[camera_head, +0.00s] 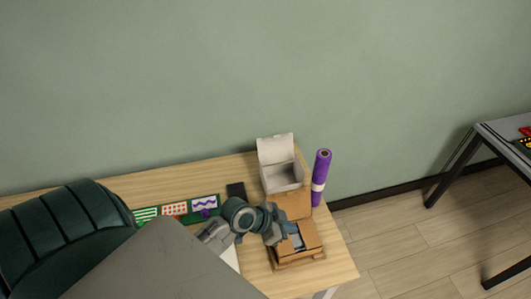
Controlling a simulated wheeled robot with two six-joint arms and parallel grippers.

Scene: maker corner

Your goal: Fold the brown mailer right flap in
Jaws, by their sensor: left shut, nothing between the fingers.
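The brown mailer (312,237) is a small cardboard box near the right end of the wooden table. Its top is partly open, and brown panels show around a dark gap. I cannot tell for sure which panel is the right flap or how far it is bent. My left gripper (294,238) reaches in from the left and is over the mailer's top. It is shut with nothing in it. The wrist hides the mailer's left side, and I cannot tell whether the fingers touch the cardboard. My right gripper is not in view.
The table's right edge is close to the mailer.

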